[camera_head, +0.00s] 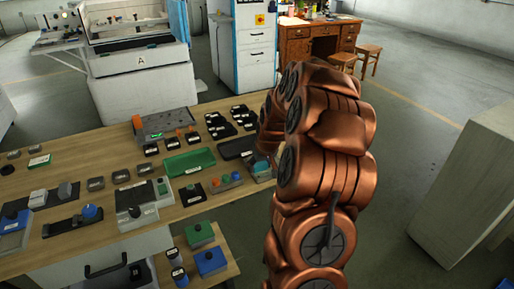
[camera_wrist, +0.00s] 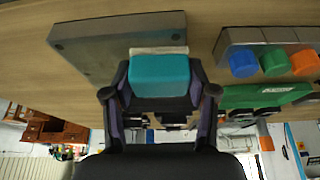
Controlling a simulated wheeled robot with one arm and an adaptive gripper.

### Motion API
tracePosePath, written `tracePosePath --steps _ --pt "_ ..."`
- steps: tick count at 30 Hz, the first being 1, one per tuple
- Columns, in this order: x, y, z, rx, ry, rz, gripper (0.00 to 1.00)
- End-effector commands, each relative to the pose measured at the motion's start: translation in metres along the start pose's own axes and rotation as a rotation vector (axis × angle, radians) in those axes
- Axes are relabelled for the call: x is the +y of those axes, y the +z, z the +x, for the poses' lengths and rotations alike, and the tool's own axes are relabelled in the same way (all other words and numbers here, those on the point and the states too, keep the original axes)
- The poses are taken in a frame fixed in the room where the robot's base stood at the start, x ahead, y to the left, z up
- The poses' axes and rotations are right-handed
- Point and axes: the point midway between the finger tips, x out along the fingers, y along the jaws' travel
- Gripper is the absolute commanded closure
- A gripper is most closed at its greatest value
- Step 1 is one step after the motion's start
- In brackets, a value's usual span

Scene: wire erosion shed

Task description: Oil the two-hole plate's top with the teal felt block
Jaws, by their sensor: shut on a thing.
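In the wrist view, my gripper (camera_wrist: 160,92) is shut on the teal felt block (camera_wrist: 160,72), with one finger on each side. A pale strip shows along the block's far edge.
A grey box with blue, green and orange knobs (camera_head: 225,182) stands close by, also at the right of the wrist view (camera_wrist: 272,38). A green tray (camera_head: 188,162) lies behind it. The bench (camera_head: 90,170) is crowded with small parts. A pale cabinet (camera_head: 470,180) stands right.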

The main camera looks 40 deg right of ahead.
Motion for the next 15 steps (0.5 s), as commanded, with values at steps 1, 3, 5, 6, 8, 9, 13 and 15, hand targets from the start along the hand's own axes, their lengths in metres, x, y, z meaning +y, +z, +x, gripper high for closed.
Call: tracePosePath --steps 1,3,5,6,8,9,13,15 --pt "-0.004 0.002 0.0 0.0 0.0 -0.002 0.75" --pt "-0.008 0.001 -0.002 0.002 0.002 0.0 0.75" --pt "-0.007 -0.003 -0.009 0.005 0.002 0.0 0.75" --pt "-0.008 -0.007 -0.02 0.005 0.002 -0.001 0.75" --pt "-0.009 -0.008 -0.025 0.002 0.0 -0.001 0.75" --pt "-0.009 -0.01 -0.028 0.002 0.0 -0.002 0.75" --pt "-0.009 -0.015 -0.038 0.002 0.0 -0.003 0.75" --pt "-0.01 -0.017 -0.044 0.001 -0.001 -0.004 0.75"
